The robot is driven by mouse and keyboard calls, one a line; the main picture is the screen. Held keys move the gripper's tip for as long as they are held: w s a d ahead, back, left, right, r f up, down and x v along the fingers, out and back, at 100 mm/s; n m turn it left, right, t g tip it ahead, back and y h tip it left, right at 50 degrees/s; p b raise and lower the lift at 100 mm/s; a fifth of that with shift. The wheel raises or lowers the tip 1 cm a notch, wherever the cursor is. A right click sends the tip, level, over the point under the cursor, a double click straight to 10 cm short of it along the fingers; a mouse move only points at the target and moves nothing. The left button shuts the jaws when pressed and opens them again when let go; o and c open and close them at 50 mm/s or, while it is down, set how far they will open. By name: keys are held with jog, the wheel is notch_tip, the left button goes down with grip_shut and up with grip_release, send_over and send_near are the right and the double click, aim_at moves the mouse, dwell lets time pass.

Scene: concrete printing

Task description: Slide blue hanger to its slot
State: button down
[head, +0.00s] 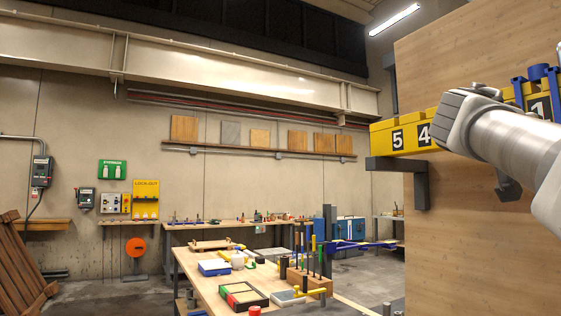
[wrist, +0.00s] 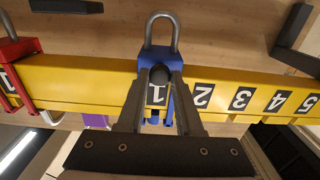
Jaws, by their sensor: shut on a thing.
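The blue hanger (wrist: 162,52) is a blue bracket with a grey metal loop, straddling the yellow numbered rail (wrist: 100,82) at the number 1 label. My gripper (wrist: 159,78) is shut on its dark round knob in the wrist view, and the fingers partly hide the label. Labels 2, 3, 4 and 5 run to the right in that view. In the head view the yellow rail (head: 400,134) sits on a wooden panel, and blue hanger parts (head: 538,72) show at the right edge. My arm covers the middle of the rail there, and my fingertips are hidden.
A red hanger (wrist: 14,55) sits on the rail left of the blue one in the wrist view, with a purple piece (wrist: 96,121) below. A dark bracket (head: 400,165) is under the rail's end at 5. A workbench (head: 205,285) with tools stands apart, left.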

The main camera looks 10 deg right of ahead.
jog(key=shift+s+d, duration=0.15)
jog(key=shift+s, duration=0.05)
jog(key=c, duration=0.6)
grip_release()
jog(key=shift+s, duration=0.1)
jog(key=shift+o, duration=0.2)
